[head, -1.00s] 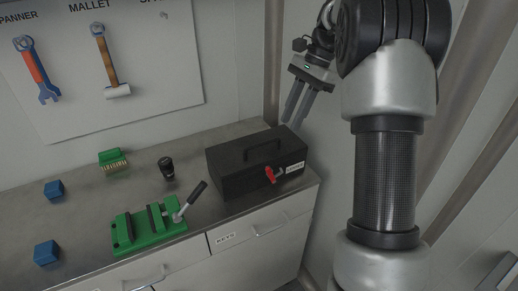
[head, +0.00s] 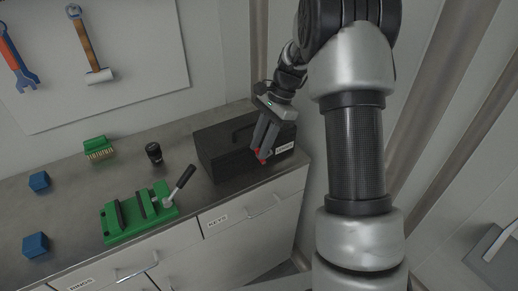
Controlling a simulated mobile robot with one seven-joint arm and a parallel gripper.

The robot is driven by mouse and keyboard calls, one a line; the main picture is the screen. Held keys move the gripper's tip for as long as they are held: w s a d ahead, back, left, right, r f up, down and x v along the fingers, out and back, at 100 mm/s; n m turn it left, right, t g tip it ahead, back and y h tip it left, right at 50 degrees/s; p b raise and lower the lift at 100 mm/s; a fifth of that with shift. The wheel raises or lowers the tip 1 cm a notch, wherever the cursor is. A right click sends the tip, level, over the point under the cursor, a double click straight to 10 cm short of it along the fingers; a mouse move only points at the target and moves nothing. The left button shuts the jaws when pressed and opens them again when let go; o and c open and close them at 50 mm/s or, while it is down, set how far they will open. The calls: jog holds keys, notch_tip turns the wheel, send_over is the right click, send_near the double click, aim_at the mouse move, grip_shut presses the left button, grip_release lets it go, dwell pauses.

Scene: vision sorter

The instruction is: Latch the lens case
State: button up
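The lens case appears to be the black box (head: 218,158) with a top handle and a white label, standing on the right end of the bench. A red latch (head: 261,156) is on its front, partly hidden by my fingers. Whether the latch is fastened cannot be made out. My gripper (head: 262,148) points down in front of the case, its fingertips at the red latch. Its two fingers look apart. Contact with the latch is not clear.
A green vise (head: 138,215) with a raised black-handled lever stands left of the case. Drawers with handles are below.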

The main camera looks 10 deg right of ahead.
jog(key=shift+x, duration=0.8)
grip_shut()
dwell(0.9)
